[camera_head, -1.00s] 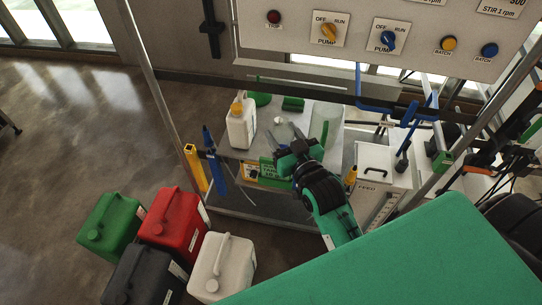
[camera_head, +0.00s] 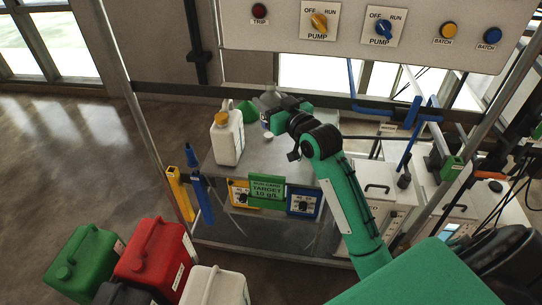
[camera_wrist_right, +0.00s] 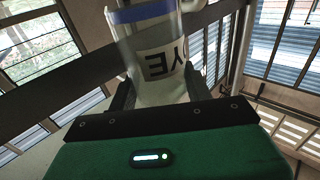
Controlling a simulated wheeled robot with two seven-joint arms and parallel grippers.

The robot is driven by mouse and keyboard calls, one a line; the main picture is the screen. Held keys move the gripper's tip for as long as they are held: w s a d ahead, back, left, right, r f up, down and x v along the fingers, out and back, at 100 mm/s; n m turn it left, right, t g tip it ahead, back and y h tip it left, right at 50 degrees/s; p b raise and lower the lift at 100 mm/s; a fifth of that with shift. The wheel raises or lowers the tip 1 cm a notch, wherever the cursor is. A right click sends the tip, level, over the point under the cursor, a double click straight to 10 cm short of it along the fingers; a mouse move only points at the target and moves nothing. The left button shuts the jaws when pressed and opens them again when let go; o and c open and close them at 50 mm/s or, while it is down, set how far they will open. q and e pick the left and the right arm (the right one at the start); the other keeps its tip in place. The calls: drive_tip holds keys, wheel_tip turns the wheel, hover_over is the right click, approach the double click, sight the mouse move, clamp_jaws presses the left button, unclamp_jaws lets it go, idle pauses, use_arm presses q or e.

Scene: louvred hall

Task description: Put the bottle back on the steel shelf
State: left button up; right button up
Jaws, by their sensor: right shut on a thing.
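My right gripper (camera_head: 285,112) is over the back part of the steel shelf (camera_head: 285,162), beyond a white jug with a yellow cap (camera_head: 227,138). In the right wrist view it is shut on a translucent bottle (camera_wrist_right: 150,55) with a blue band and a white label whose visible letters include "YE". My gripper and wrist hide much of the bottle in the head view. I cannot tell whether its base touches the shelf. My left gripper is not in view.
A green item (camera_head: 249,112) lies at the shelf's back left. A green target sign (camera_head: 266,190) hangs on the front edge. Green (camera_head: 82,262) and red (camera_head: 152,256) canisters stand on the floor at front left.

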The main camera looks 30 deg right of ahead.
wheel_tip(320, 180, down, 16)
drive_tip(key=shift+r, duration=0.2)
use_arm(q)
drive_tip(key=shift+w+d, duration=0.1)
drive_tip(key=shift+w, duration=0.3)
use_arm(e)
drive_tip(key=shift+f, duration=0.3)
drive_tip(key=shift+f, duration=0.1)
drive_tip(key=o, duration=1.2)
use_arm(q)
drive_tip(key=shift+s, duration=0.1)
